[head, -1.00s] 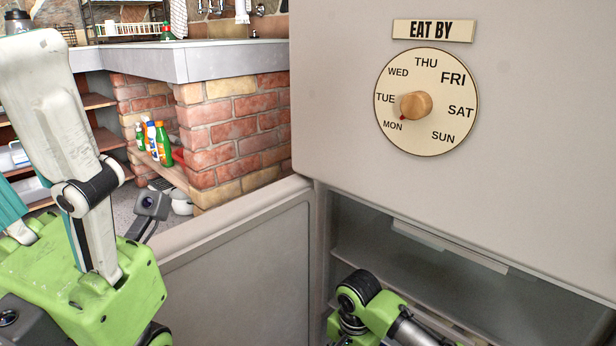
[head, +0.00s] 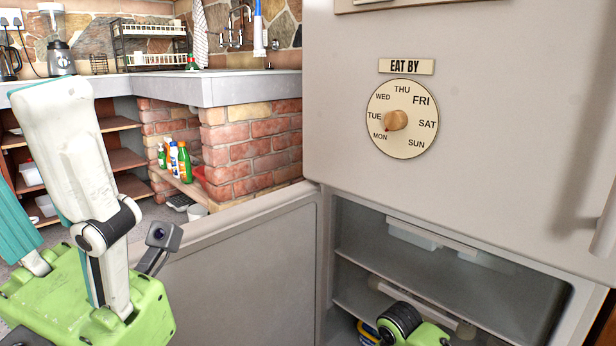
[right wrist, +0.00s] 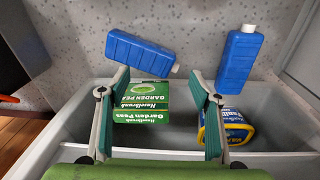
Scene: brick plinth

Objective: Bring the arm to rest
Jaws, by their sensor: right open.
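My right gripper (right wrist: 158,85) is open in the right wrist view, its two fingers wide apart with nothing held. Beyond and below the fingers, a green Garden Peas box (right wrist: 141,115) lies in a pale drawer or bin. The right arm (head: 408,328) shows in the head view at the bottom edge, in front of the open lower compartment of the fridge (head: 470,285); its gripper is hidden there. My left arm (head: 72,150) is folded on the left side of the head view. Its gripper is not visible.
Two blue bottles (right wrist: 140,52) (right wrist: 238,60) and a blue-and-yellow tub (right wrist: 228,128) are around the drawer (right wrist: 180,138). The open fridge door (head: 240,275) stands left of the compartment. A brick plinth (head: 250,140) with a counter is behind it.

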